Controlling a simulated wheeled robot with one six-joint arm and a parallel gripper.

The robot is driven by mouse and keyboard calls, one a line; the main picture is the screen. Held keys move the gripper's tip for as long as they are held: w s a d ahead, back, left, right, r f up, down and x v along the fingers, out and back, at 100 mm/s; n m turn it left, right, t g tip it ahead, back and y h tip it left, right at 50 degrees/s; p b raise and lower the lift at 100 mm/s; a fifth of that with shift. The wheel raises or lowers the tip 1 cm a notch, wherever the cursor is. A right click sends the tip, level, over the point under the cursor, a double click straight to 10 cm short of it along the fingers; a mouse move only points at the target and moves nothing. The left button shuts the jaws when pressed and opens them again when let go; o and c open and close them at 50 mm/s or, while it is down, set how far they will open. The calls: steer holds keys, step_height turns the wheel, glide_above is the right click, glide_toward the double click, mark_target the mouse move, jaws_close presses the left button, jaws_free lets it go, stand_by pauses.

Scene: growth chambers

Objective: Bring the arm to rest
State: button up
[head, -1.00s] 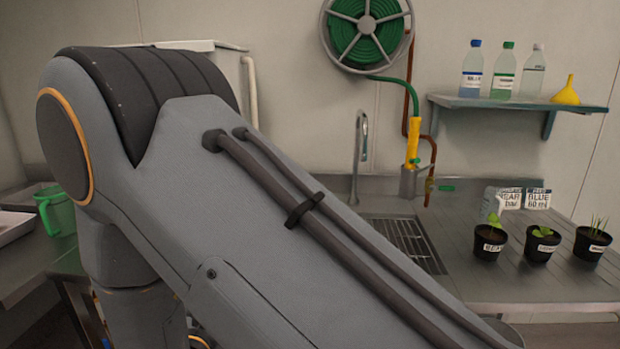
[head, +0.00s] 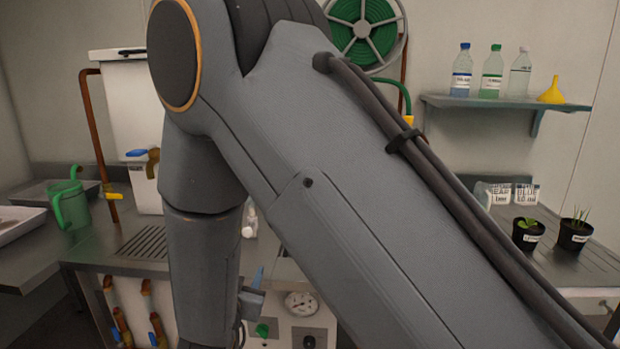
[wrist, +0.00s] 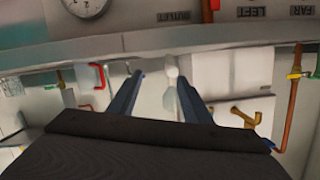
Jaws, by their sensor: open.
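My arm fills the middle of the head view, with its upper link slanting down to the right and a lower link hanging down at left centre. My gripper (wrist: 160,88) shows in the wrist view with its two dark blue fingers apart and nothing between them. A pale rounded object shows beyond the fingers; I cannot tell what it is. In the head view only a small blue part of the gripper shows beside the lower link, near a panel with a gauge (head: 301,303). My arm hides much of the bench middle.
A green jug (head: 70,205) and a white tray (head: 18,224) stand on the left bench. Potted plants (head: 575,235) stand on the right bench. A shelf (head: 500,103) holds bottles (head: 491,72) and a yellow funnel (head: 552,92). A hose reel (head: 361,35) hangs behind my arm.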

steer(key=w+d+r+g+y, duration=0.1)
steer(key=w+d+g, duration=0.25)
steer(key=d, duration=0.55)
steer(key=s+d+n+g, duration=0.1)
steer(key=s+d+g, duration=0.25)
steer(key=d, duration=0.45)
steer(key=s+d+n+g, duration=0.1)
steer(key=s+d+g, duration=0.1)
steer(key=s+d, duration=0.4)
steer(key=s+d+n+g+h, duration=0.1)
steer(key=s+d+g, duration=0.4)
steer(key=s+d, duration=0.7)
steer(key=shift+s+f+g, duration=0.4)
steer(key=shift+s, duration=0.7)
stand_by(3.4)
